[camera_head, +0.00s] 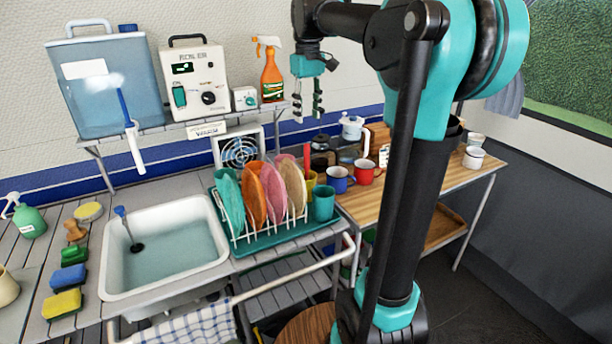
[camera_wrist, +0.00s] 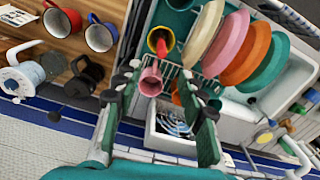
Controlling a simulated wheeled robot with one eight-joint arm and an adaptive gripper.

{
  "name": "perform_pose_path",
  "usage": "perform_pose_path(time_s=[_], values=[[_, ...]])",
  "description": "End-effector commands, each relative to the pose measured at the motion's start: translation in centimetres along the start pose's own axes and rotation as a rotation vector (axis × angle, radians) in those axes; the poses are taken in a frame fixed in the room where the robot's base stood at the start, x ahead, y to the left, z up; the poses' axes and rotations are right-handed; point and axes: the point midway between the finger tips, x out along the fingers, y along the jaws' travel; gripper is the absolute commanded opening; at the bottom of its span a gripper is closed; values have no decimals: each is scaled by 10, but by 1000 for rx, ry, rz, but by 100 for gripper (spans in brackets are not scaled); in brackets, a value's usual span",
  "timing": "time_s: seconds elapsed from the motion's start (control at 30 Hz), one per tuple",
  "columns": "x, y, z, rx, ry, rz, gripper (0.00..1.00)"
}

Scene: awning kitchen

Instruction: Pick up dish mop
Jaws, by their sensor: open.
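The dish mop is most likely the white fluffy head (camera_head: 103,82) on a thin blue handle in front of the blue water tank at the left of the head view. The handle runs down to a white tube (camera_head: 135,150); I cannot tell how they join. My gripper (camera_head: 308,114) is open and empty, pointing down above the back of the dish rack, well right of the mop. In the wrist view my gripper (camera_wrist: 165,85) has its fingers spread, with a pink cup (camera_wrist: 151,82) visible between them. I cannot make out the mop head there.
A white sink (camera_head: 165,285) holds water. The teal dish rack (camera_head: 270,243) holds plates, with a yellow cup (camera_wrist: 152,40) behind. A spray bottle (camera_head: 271,75) and a white boiler box (camera_head: 193,80) stand on the shelf. Mugs crowd the wooden table (camera_head: 395,195) at right.

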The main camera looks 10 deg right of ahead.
Motion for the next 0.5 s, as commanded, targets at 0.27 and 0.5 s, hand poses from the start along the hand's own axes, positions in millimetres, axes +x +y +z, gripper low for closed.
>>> perform_pose_path(time_s=[0.27,0.5], values=[[57,0,0,1,1,0,40],[96,0,0,1,1,0,40]])
